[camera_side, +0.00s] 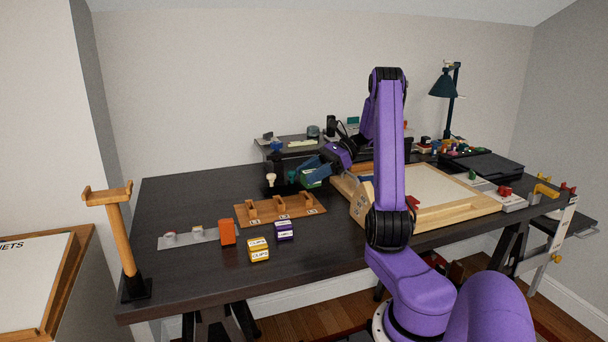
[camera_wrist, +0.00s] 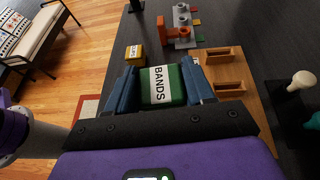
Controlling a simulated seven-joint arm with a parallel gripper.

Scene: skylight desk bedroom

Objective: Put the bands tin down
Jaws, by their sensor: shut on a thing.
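The bands tin is green with a white label reading BANDS, and it sits between the blue fingers of my gripper in the wrist view (camera_wrist: 163,86). In the side view the tin (camera_side: 313,179) shows partly behind my gripper (camera_side: 308,170), over the back middle of the dark desk. My gripper is shut on the tin from both sides. The tin appears held above the desk; its underside is hidden. The wooden rack (camera_side: 272,213) with upright dividers lies in front and to the left of it in the side view.
A yellow tin (camera_side: 259,254), a purple tin (camera_side: 284,231) and an orange block (camera_side: 227,232) stand near the front. A grey strip (camera_side: 180,242) lies at left. A large wooden-framed board (camera_side: 452,213) fills the right. Bare desk (camera_side: 190,200) lies left of the rack.

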